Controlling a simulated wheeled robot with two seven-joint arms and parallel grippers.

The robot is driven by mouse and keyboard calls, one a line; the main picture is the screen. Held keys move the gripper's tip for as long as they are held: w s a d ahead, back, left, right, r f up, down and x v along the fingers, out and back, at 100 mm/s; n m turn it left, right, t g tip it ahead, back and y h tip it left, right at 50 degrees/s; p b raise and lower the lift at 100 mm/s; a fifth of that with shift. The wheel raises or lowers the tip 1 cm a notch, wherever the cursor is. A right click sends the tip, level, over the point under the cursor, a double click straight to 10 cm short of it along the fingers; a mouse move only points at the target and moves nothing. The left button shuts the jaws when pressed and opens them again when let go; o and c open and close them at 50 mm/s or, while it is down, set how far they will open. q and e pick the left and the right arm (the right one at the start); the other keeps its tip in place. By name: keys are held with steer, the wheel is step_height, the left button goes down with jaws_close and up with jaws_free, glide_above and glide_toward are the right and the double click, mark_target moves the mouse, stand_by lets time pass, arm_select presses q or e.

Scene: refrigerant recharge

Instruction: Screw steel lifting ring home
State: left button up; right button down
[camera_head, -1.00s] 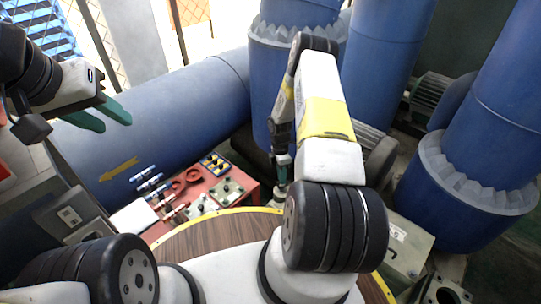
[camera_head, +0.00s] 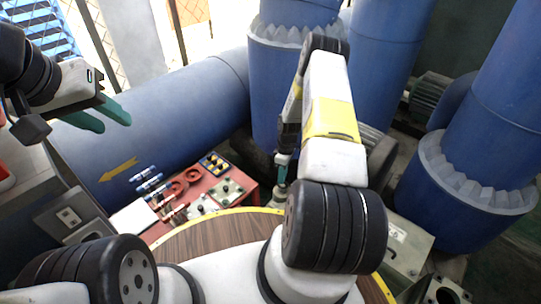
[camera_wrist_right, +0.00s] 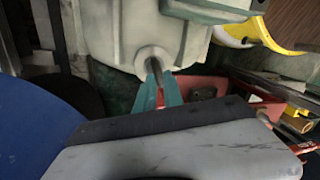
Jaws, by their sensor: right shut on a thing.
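My right gripper (camera_wrist_right: 158,92) has its teal fingers close together, shut on a thin dark steel piece (camera_wrist_right: 155,67), which I take to be the lifting ring's shank. The ring itself is mostly hidden between the fingers. The piece points at a round boss with a hole on a pale grey-green housing (camera_wrist_right: 115,30); I cannot tell how deep it sits. In the head view the right gripper (camera_head: 281,172) is small and partly hidden by its arm, right of the red bench. My left gripper (camera_head: 115,123) is open and empty, in front of the big blue pipe.
A wood-topped round table (camera_head: 205,240) with yellow rim is in front. Blue pipes (camera_head: 385,70) stand behind and right; a grey box (camera_head: 405,245) is at right.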

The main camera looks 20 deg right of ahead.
steer(key=m, duration=0.3)
steer(key=shift+d+r, duration=0.1)
steer(key=m+t, duration=0.1)
steer(key=m, duration=0.3)
steer(key=shift+d+y, duration=0.1)
steer(key=shift+y, duration=0.3)
steer(key=m+t, duration=0.1)
steer(key=m, duration=0.3)
steer(key=shift+s+m, duration=0.15)
steer(key=shift+m, duration=0.25)
steer(key=shift+m+t, duration=0.3)
steer(key=shift+m, duration=1.5)
steer(key=c, duration=1.5)
jaws_free()
steer(key=shift+s, duration=0.1)
steer(key=shift+v, duration=3.9)
